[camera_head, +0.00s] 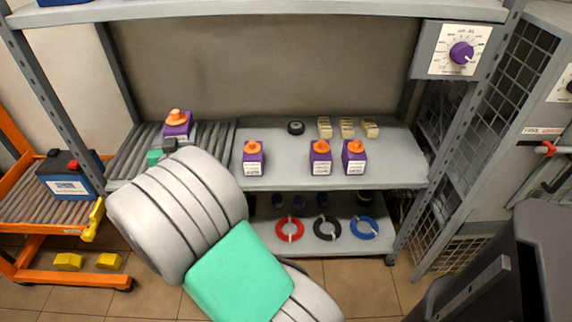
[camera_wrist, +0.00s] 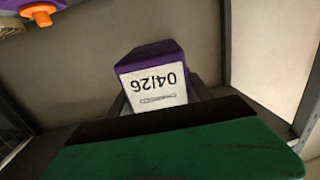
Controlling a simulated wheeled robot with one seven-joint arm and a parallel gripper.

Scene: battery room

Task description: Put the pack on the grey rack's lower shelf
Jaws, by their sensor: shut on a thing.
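A purple pack (camera_head: 177,130) with an orange cap is held at the left of the grey rack, in front of the roller section. My gripper (camera_head: 171,145) is shut on it, with my arm covering the area below. In the wrist view the pack (camera_wrist: 150,75) sits between dark fingers (camera_wrist: 158,98), its white "04/26" label upside down. Its cap is hidden there. Whether the pack touches the rollers cannot be told. The grey rack has a middle shelf (camera_head: 285,178) and a bottom shelf (camera_head: 310,243) beneath it, partly hidden by my arm.
Several purple packs, such as this one (camera_head: 253,158), stand on the middle shelf with beige blocks (camera_head: 347,130) and a black roll (camera_head: 296,127). Red (camera_head: 289,229), black and blue rings lie on the bottom shelf. An orange roller cart (camera_head: 60,240) with a battery (camera_head: 70,178) stands left.

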